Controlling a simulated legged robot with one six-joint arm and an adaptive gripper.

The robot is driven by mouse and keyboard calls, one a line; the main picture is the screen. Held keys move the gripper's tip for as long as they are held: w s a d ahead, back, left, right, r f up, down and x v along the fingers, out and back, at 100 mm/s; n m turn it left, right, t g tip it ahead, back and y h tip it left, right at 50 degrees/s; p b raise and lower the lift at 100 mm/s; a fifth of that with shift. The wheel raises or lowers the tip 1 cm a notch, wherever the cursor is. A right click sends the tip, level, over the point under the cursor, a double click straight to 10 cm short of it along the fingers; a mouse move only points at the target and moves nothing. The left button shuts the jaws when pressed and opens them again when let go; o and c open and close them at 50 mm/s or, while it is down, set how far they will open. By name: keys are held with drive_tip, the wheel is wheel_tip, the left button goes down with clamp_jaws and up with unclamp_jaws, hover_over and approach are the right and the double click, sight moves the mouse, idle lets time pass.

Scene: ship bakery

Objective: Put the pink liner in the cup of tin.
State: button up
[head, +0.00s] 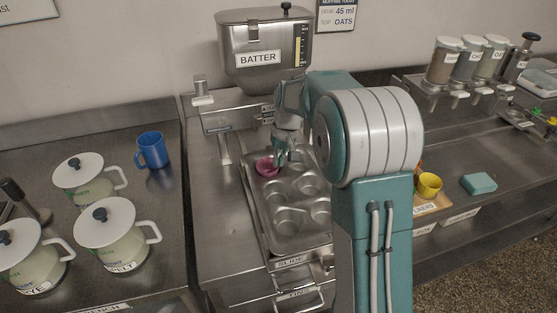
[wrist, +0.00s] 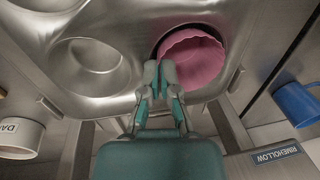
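The pink liner (head: 266,167) is a fluted cup at the back left cup of the metal muffin tin (head: 262,218). In the wrist view the pink liner (wrist: 195,58) lies within the round opening of that cup, its rim a little askew. How deep it sits is hard to tell. My gripper (head: 282,157) is at the liner's right side in the head view. In the wrist view my gripper (wrist: 165,73) has its fingertips close together at the liner's edge, seemingly pinching its wall. The fingers hide that part of the rim. The other visible tin cups are empty.
The batter hopper (head: 265,60) hangs behind the tin. A blue mug (head: 152,150) and several lidded pots, one of them a front pot (head: 108,240), stand on the left counter. A yellow cup (head: 429,185) and a teal block (head: 478,183) are at the right.

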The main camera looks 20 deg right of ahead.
drive_tip(key=o, duration=0.5)
drive_tip(key=shift+s+f, duration=0.3)
drive_tip(key=shift+f, duration=0.4)
drive_tip(key=shift+c, duration=0.2)
drive_tip(key=shift+w+f, duration=0.1)
drive_tip(key=shift+f, duration=0.05)
drive_tip(key=shift+w+r, duration=0.15)
drive_tip(key=shift+r, duration=0.05)
wheel_tip(320, 180, up, 12)
drive_tip(key=d, duration=0.2)
drive_tip(key=s+a+r+t, duration=0.1)
drive_tip(key=s+a+r, duration=0.1)
drive_tip(key=s+r, duration=0.45)
drive_tip(key=s+a+f+t+h, duration=0.1)
drive_tip(key=s+f+t, duration=0.1)
drive_tip(key=s, duration=0.9)
drive_tip(key=s+a+f+t, duration=0.1)
drive_tip(key=s+f, duration=0.3)
drive_tip(key=s, duration=0.8)
drive_tip(key=shift+a+t+h, duration=0.25)
drive_tip(key=shift+t+h, duration=0.15)
drive_tip(key=shift+t, duration=0.3)
drive_tip(key=shift+r, duration=0.1)
